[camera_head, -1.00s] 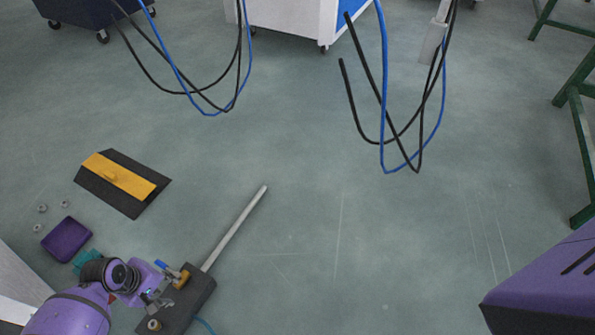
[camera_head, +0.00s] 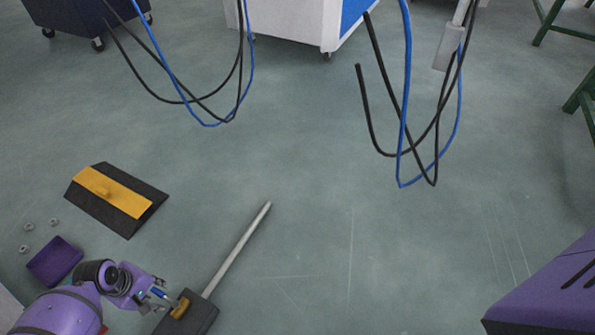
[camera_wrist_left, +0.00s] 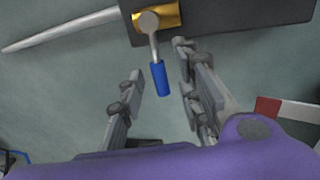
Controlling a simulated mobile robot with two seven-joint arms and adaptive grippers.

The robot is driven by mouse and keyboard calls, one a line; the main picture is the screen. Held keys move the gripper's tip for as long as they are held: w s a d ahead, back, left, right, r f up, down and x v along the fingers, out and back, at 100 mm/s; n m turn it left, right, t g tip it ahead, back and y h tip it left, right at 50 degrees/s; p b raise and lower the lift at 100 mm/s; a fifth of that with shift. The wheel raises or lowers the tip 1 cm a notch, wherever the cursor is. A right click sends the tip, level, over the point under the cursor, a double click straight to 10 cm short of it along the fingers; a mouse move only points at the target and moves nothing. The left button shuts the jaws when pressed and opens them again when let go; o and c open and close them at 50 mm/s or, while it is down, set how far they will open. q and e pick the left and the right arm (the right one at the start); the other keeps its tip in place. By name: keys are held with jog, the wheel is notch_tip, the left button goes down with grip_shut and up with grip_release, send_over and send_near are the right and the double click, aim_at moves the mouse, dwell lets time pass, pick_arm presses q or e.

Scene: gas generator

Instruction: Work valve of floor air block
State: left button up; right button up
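The floor air block (camera_head: 204,315) is a dark box low in the head view, with a long grey rod (camera_head: 240,245) pointing up and right. Its valve has a brass body (camera_head: 181,306) and a small lever with a blue handle (camera_head: 159,293). In the wrist view the brass body (camera_wrist_left: 170,14) is at the top and the blue handle (camera_wrist_left: 160,79) points down between the fingers. My left gripper (camera_wrist_left: 158,66) is open around the handle, with gaps on both sides. The left gripper (camera_head: 156,296) partly overlaps the valve in the head view. My right gripper is not in view.
A black floor plate with a yellow strip (camera_head: 128,205), a purple tray (camera_head: 54,261) and several nuts lie at left. Black and blue cables (camera_head: 402,110) hang in front. A white-blue cabinet (camera_head: 290,20) stands behind. The middle floor is clear.

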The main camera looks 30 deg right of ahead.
pick_arm(q)
grip_shut()
dwell(0.6)
